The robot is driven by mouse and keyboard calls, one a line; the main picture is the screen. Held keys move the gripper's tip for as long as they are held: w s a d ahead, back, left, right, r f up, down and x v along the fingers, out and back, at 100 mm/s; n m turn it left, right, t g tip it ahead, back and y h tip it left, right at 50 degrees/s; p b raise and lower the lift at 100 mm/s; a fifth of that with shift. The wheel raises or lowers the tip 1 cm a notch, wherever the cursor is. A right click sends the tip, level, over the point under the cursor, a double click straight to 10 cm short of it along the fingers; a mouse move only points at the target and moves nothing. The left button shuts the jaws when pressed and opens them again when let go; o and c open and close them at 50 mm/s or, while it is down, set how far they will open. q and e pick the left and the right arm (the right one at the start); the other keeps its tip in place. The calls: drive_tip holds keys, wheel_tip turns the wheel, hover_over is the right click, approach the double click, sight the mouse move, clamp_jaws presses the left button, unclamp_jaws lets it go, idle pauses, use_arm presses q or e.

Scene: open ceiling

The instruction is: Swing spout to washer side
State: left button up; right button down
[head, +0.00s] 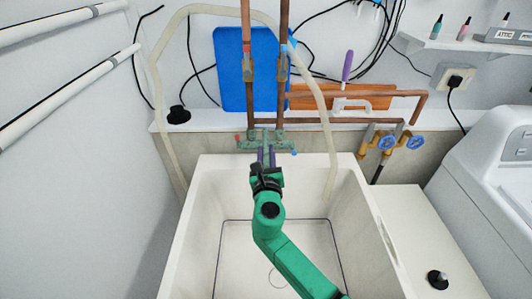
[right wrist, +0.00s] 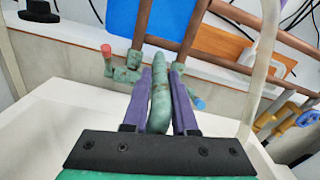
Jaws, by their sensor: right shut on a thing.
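The faucet (head: 262,137) is a green, weathered fixture on the wall above the back edge of the white sink. It has a red-tipped handle on the left and a blue-tipped one on the right. Its spout (right wrist: 160,105) points toward me over the sink, between the two purple fingers of my right gripper (head: 266,157). The gripper also shows in the right wrist view (right wrist: 161,82), shut on the spout. In the head view my gripper hides most of the spout. The white washer (head: 495,150) stands at the right. My left gripper is not in view.
A pale hose (head: 327,130) loops over the pipes and hangs into the sink's right side. Brass valves with blue handles (head: 387,142) sit on the wall at right. Copper pipes (head: 248,80) rise above the faucet.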

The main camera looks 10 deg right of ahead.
drive_tip(key=shift+d, duration=0.1)
idle(0.8)
drive_tip(key=w+d+n+g+y+b, duration=0.1)
drive_tip(key=d+n+g+y+b, duration=0.1)
drive_tip(key=d+n+y+b, duration=0.6)
drive_tip(key=shift+w+d+y+b, duration=0.2)
drive_tip(key=shift+y+b, duration=0.7)
drive_tip(key=shift+y, duration=1.4)
drive_tip(key=c, duration=0.8)
unclamp_jaws()
drive_tip(key=shift+o, duration=0.2)
